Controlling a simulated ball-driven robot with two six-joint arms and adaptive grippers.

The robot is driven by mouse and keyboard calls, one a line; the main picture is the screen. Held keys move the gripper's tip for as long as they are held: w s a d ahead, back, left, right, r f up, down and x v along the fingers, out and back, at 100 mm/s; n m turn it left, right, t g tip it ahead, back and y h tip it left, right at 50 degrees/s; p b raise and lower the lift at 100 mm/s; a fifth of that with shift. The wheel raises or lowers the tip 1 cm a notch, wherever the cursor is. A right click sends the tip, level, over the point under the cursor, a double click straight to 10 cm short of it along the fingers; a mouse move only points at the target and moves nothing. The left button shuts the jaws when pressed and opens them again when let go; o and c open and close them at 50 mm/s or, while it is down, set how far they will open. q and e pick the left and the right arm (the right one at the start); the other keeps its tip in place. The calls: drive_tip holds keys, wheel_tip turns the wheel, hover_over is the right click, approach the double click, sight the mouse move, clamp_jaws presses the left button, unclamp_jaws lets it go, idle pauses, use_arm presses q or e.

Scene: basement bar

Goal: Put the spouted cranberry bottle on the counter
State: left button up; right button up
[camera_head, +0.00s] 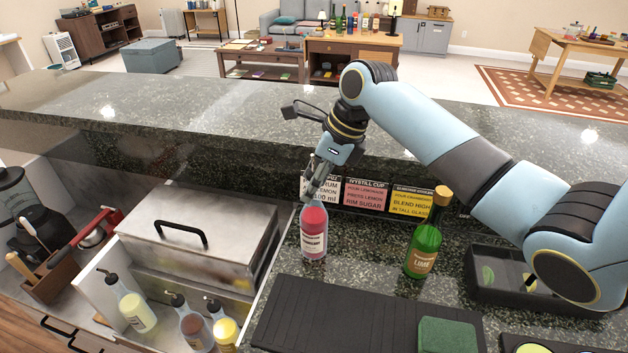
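The cranberry bottle (314,236) is clear, with pinkish-red contents and a pale label. It is upright at the left end of the lower dark granite counter (375,258), beside the open drawer section. My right gripper (314,188) comes down from above, and its fingers are closed around the bottle's neck. The gripper hides the spout. I cannot tell whether the bottle's base rests on the counter or is just above it. My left gripper is not in view.
A green lime bottle (425,235) stands right of the cranberry bottle. Recipe cards (366,194) stand behind. A black mat (340,318) with a green cloth (449,334) lies in front. Several spouted bottles (134,306) stand lower left, near a lidded steel box (200,235). The raised bar top (220,108) is clear.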

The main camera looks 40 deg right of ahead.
drive_tip(key=v, duration=1.2)
drive_tip(key=shift+b, duration=0.4)
